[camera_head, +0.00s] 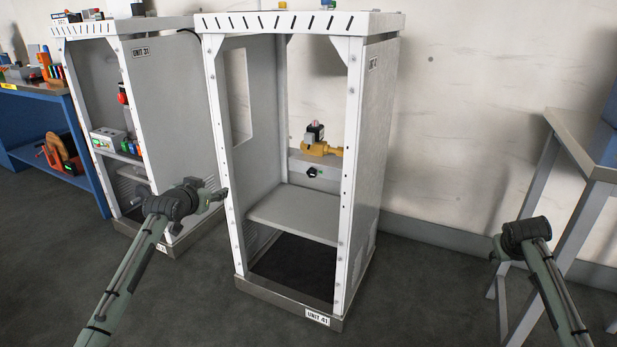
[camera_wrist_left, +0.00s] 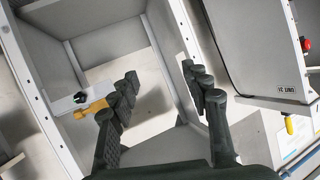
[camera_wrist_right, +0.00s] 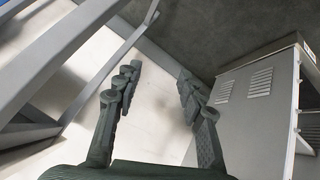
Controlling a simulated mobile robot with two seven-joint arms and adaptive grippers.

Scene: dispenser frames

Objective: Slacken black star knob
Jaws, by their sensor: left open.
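The black star knob (camera_head: 313,171) sits on the front of a pale grey bar inside the open frame marked UNIT 41, just below a brass valve (camera_head: 320,149). In the left wrist view the knob (camera_wrist_left: 81,97) shows small, left of the fingers, beside the brass part (camera_wrist_left: 92,108). My left gripper (camera_head: 214,194) is in front of the frame's left post, well short of the knob. Its fingers stand apart and empty in the left wrist view (camera_wrist_left: 160,76). My right gripper (camera_wrist_right: 160,80) is open and empty, off to the right near a metal table.
The UNIT 41 frame (camera_head: 348,160) has white posts and a grey shelf (camera_head: 295,212) below the knob. A second frame, UNIT 31 (camera_head: 160,110), stands at left. A blue workbench (camera_head: 85,150) is far left, a metal table (camera_head: 575,135) right. Floor (camera_head: 420,290) between is clear.

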